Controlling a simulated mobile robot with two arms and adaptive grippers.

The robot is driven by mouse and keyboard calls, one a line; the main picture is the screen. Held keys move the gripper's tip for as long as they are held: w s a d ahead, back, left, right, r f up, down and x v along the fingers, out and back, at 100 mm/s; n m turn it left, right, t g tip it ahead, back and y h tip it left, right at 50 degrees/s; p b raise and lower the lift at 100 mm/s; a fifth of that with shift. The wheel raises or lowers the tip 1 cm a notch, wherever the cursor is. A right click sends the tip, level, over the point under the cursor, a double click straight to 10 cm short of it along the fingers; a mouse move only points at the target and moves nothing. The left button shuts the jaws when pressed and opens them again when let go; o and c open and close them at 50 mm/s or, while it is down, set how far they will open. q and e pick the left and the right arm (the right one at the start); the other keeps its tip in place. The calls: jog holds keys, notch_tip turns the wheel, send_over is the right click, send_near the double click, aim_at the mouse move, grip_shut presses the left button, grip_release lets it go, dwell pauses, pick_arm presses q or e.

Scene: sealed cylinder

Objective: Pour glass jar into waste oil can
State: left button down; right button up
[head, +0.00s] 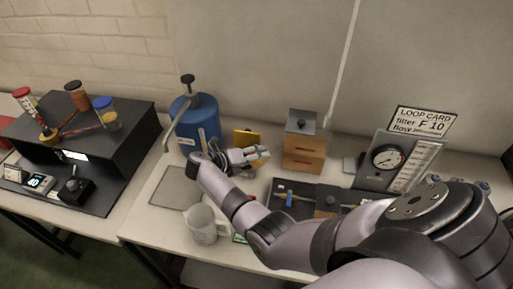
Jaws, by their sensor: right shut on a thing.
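My right gripper (248,156) reaches in from the right and is shut on a small pale, glassy thing, apparently the glass jar (262,152). The fingers hide most of it, and I cannot tell its tilt or what is in it. A yellow container (244,136) stands just behind the gripper, partly hidden; it may be the waste oil can, but no label is readable. I cannot tell whether the jar touches it. My left gripper is not in view.
A blue cylinder (199,117) with a black-knobbed top stands behind my wrist. A clear beaker (203,228) sits at the table's front edge. Right are a wooden box (302,150), a dark tray (277,202) and a gauge panel (373,172). A black bench (128,150) with capped vessels stands left.

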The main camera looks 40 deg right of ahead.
jog(key=shift+w+f+n+g, duration=0.1)
jog(key=shift+f+n+g, duration=0.1)
jog(key=shift+n+g, duration=0.4)
jog(key=shift+h, duration=0.3)
jog(key=shift+w+f+n+g+b, duration=0.15)
jog(key=shift+n+g+b, duration=0.4)
jog(key=shift+b, duration=0.3)
dwell(1.0)
jog(key=shift+n+g+h+b, duration=0.25)
jog(key=shift+n+h+b, duration=0.2)
jog(key=shift+b, duration=0.15)
dwell(1.6)
jog(key=shift+w+a+r+n+g+b, duration=0.1)
jog(key=shift+w+r+n+g+b, duration=0.25)
jog(key=shift+r+n+b, duration=0.45)
dwell(0.6)
jog(key=shift+f+h+b, duration=0.2)
jog(key=shift+h+b, duration=0.05)
jog(key=shift+b, duration=0.25)
dwell(1.2)
